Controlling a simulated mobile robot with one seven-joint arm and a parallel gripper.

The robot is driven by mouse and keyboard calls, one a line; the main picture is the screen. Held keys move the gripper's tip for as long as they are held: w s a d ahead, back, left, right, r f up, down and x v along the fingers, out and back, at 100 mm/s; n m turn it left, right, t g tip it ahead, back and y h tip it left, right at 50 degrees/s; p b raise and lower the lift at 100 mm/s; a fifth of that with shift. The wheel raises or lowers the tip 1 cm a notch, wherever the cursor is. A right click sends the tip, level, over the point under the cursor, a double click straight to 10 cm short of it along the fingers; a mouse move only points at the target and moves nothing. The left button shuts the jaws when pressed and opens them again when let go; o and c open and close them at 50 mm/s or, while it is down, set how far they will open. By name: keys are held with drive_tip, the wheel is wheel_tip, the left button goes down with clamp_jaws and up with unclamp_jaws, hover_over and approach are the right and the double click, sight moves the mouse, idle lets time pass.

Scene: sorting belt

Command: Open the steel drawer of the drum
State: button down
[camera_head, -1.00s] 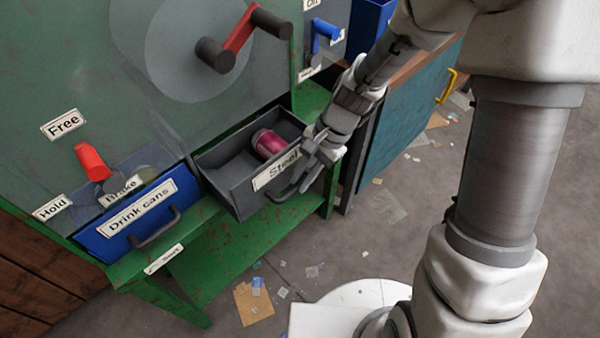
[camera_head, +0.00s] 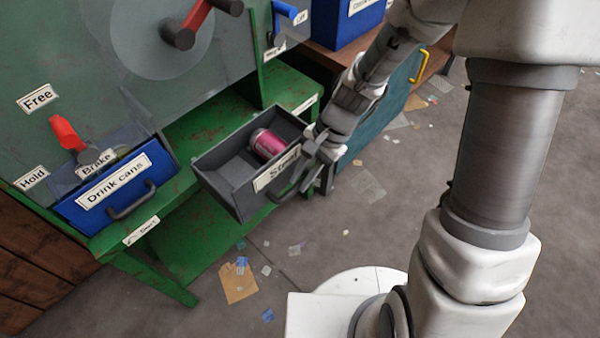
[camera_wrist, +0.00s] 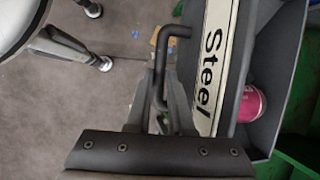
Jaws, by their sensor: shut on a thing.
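The steel drawer (camera_head: 226,196) is a dark grey open box labelled "Steel", pulled well out over the front of the green stand. A pink can (camera_head: 267,144) lies inside it. My gripper (camera_head: 300,182) is at the drawer's front, shut on the drawer's handle (camera_head: 284,194). In the wrist view the bent dark handle (camera_wrist: 171,62) runs between my gripper's fingers (camera_wrist: 163,100), beside the "Steel" label (camera_wrist: 216,65). The can also shows in the wrist view (camera_wrist: 250,103). The drum (camera_head: 150,35) is a grey disc above, with a red crank.
A blue "Drink cans" drawer (camera_head: 118,188) sits to the left, below a red brake lever (camera_head: 68,134). A teal cabinet (camera_head: 385,115) with a yellow handle stands at the right. The floor (camera_head: 400,215) in front is open, with scraps scattered on it.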

drive_tip(key=shift+s+d, duration=0.15)
drive_tip(key=shift+d, duration=0.1)
drive_tip(key=c, duration=0.8)
unclamp_jaws()
drive_tip(key=p+v, duration=0.5)
drive_tip(key=v, duration=1.2)
drive_tip(key=shift+r, duration=0.2)
drive_tip(key=shift+d, duration=0.1)
